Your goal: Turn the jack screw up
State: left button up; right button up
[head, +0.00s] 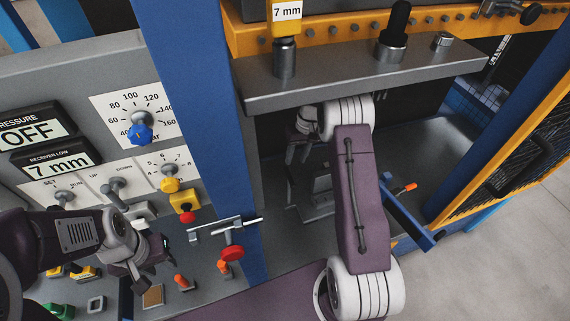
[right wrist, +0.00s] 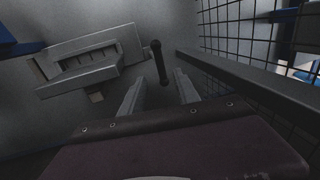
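My right gripper (head: 299,152) reaches into the dark bay under the grey beam. In the right wrist view its two fingers (right wrist: 158,92) stand apart, with nothing clearly held between them. A dark upright rod with a rounded end (right wrist: 159,62) shows just beyond and between the fingertips; contact is not visible. I cannot tell for certain whether this rod is the jack screw. A grey slotted block (right wrist: 85,65) lies to its left. In the head view a grey block (head: 318,190) sits below my right gripper. My left gripper (head: 150,262) is low over the control panel; its finger opening is unclear.
The grey beam (head: 360,72) carries a black handle (head: 397,30) and a 7 mm tag (head: 287,11). A blue post (head: 190,100) separates bay and panel. The panel has a blue knob (head: 140,133) and red knob (head: 232,253). A mesh guard (head: 520,140) stands right.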

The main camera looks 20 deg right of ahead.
aim_at(290, 176)
jog(key=f, duration=0.2)
jog(key=a+f+p, duration=0.1)
jog(key=f, duration=0.4)
jog(key=shift+a+f, duration=0.25)
jog(key=shift+f, duration=0.15)
jog(key=shift+a+f+p, duration=0.1)
jog(key=shift+f+p, duration=0.2)
jog(key=shift+f, duration=0.2)
grip_shut()
